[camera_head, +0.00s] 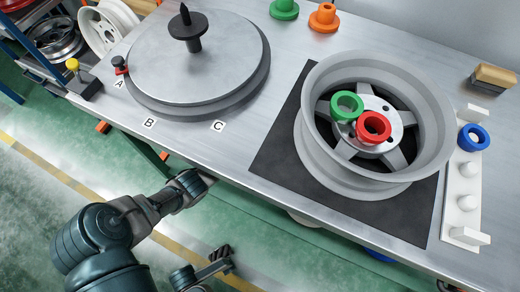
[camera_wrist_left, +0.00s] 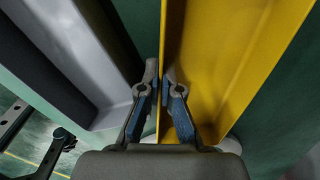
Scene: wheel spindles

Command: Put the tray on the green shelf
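A yellow tray-like piece with raised walls (camera_wrist_left: 215,60) stands upright in the left wrist view. My left gripper (camera_wrist_left: 161,92) has a finger on each side of its thin edge and appears shut on it. In the head view my left arm reaches to the table's front edge, and its gripper and the yellow piece are hidden. My right gripper (camera_head: 217,263) is low in front of the table; its finger opening is unclear. Green surfaces show beside the yellow piece (camera_wrist_left: 285,100); I cannot tell whether one is the green shelf.
The metal table (camera_head: 225,165) carries a round turntable (camera_head: 200,55), a wheel rim (camera_head: 430,110) with green (camera_head: 346,106) and red (camera_head: 374,127) rings, and a white peg holder (camera_head: 460,190). A grey ledge (camera_wrist_left: 75,50) is close left of my left gripper.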

